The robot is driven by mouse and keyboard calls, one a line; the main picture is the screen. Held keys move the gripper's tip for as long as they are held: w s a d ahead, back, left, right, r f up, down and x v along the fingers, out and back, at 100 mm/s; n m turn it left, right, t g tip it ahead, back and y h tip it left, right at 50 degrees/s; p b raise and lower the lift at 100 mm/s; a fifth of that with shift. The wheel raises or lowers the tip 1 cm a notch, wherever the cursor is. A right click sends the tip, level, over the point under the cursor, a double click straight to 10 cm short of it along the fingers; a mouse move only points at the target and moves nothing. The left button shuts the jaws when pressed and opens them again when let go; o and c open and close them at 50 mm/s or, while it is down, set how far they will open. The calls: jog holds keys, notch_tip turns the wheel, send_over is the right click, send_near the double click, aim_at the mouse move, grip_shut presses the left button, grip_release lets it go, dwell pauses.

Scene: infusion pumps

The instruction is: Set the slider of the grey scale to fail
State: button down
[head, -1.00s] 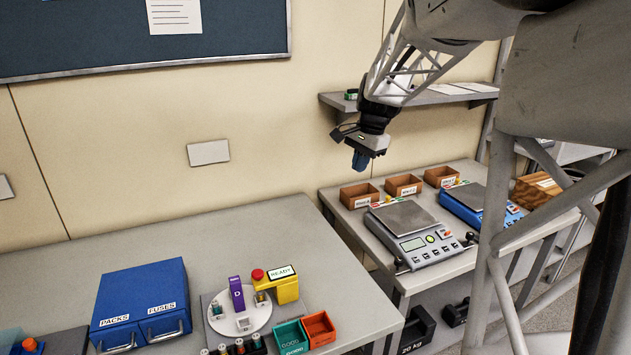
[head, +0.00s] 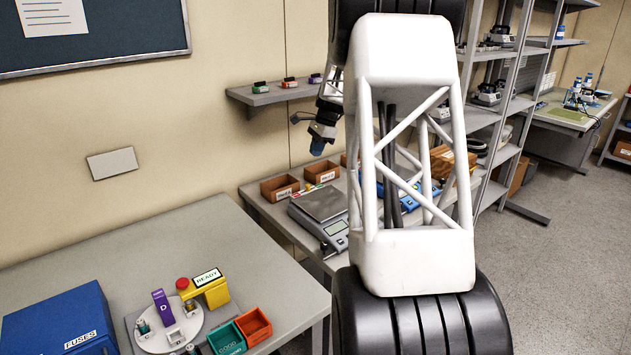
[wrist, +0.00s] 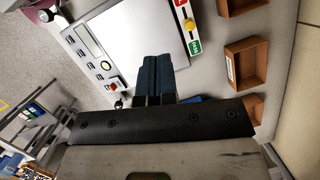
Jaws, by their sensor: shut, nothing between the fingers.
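The grey scale (head: 336,225) stands on the bench, its right part hidden behind my arm in the head view. In the wrist view its pale plate (wrist: 140,35) and its display panel (wrist: 88,42) show. Along the plate's edge is a slider strip, red at the top and green (wrist: 195,47) at the bottom. A yellow knob (wrist: 189,24) sits between the two colours. My gripper (head: 317,148) hangs above the back of the bench. Its blue fingers (wrist: 155,75) are shut and empty, over the scale in the wrist view, apart from the slider.
Brown bins (wrist: 245,62) stand beside the slider strip. A blue scale (head: 427,190) is partly hidden behind my arm. A shelf (head: 280,94) with small coloured items is on the wall above. The front-left bench holds a blue cabinet (head: 62,318) and a round fixture (head: 172,328).

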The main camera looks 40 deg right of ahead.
jog(key=w+d+f+m, duration=0.1)
jog(key=d+f, duration=0.4)
jog(key=d, duration=0.5)
jog(key=shift+w+m+y, duration=0.25)
jog(key=shift+m+y, duration=0.05)
jog(key=shift+m, duration=0.6)
jog(key=shift+f, duration=0.2)
send_near(311, 190)
jog(key=f, duration=0.1)
jog(key=s+d+f, duration=0.1)
jog(key=f, duration=0.1)
jog(key=d+f, duration=0.1)
jog(key=shift+s+d+f, duration=0.1)
jog(key=shift+s+f, duration=0.1)
jog(key=shift+f, duration=0.1)
jog(key=shift+w+a+f, duration=0.2)
jog(key=shift+w+a, duration=0.25)
jog(key=shift+a, duration=0.4)
jog(key=shift+w+a+f, duration=0.1)
jog(key=shift+w+a, duration=0.1)
jog(key=shift+a, duration=0.25)
jog(key=shift+w+a, duration=0.25)
jog(key=shift+a, duration=0.25)
jog(key=shift+a, duration=0.1)
